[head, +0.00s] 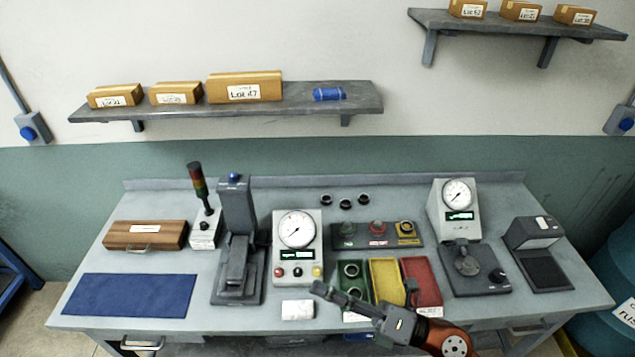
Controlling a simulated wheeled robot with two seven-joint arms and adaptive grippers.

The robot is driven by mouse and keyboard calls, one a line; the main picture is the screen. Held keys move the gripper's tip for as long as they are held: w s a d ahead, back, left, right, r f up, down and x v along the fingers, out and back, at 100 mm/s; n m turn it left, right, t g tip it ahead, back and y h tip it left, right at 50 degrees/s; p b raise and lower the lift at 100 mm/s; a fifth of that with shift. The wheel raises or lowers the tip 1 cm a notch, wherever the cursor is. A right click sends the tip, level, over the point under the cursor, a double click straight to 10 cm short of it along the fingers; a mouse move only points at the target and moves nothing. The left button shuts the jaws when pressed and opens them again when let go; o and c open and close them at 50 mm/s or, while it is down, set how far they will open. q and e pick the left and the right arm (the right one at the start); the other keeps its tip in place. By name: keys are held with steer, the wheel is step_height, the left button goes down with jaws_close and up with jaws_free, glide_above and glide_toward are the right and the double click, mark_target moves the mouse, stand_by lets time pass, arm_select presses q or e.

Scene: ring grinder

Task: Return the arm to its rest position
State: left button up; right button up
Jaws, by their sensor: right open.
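My right gripper (364,289) is over the front of the bench and is open. Its arm comes in from the bottom right, with an orange joint. Its fingers spread in front of the green tray (356,295) and the yellow tray (384,268), partly hiding them. I see nothing held between the fingers. Dark rings lie in the green tray. The red tray (420,270) is just right of the fingers. My left gripper is not in view.
The bench (150,262) holds a gauge box (298,255), a press (237,225), a dial station (455,215) and a white block (297,309) near the front edge. A blue mat (130,295) leaves free room at left.

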steer(key=w+d+r+m+t+h, duration=0.4)
steer(key=w+d+m+t, duration=0.3)
steer(key=d+m+t, duration=0.4)
steer(key=w+d+f+m+t+h, duration=0.3)
steer(key=w+d+f+m+h, duration=0.1)
steer(key=d+m+h, duration=0.6)
steer(key=s+d+f+m+g+h, duration=0.1)
steer(key=d+f+m+g+h, duration=0.25)
steer(key=d+f+m, duration=0.5)
steer(key=s+d+f+m+g+h, duration=0.1)
steer(key=d+f+m+g+h, duration=0.3)
steer(key=f, duration=0.7)
steer(key=s+f+m+g+y, duration=0.3)
steer(key=s+f+g, duration=0.7)
steer(key=s+f, duration=1.2)
step_height(320, 180, down, 31)
steer(key=s+a+g+b, duration=0.1)
steer(key=s+g, duration=0.1)
steer(key=s, duration=0.1)
steer(key=s+f+b, duration=0.1)
steer(key=s+f, duration=1.7)
steer(key=f, duration=0.1)
steer(key=shift+a+g, duration=0.15)
steer(key=shift+g, duration=0.2)
